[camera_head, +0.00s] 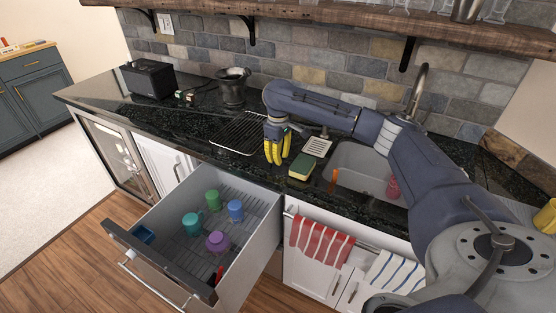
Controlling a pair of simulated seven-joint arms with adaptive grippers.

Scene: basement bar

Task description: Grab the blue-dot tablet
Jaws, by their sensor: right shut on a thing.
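My right gripper (277,162) has yellow fingers and points down over the dark counter, between the black wire rack and the sponge. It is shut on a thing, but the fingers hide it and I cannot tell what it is. I cannot make out a blue-dot tablet anywhere in the head view. My left gripper is not in view.
An open drawer (262,222) below the counter holds cups and mugs (217,241). A green-yellow sponge (302,167), white slotted dish (317,147), wire rack (241,133) and sink (365,160) are near my gripper. A black box (148,80) stands far left.

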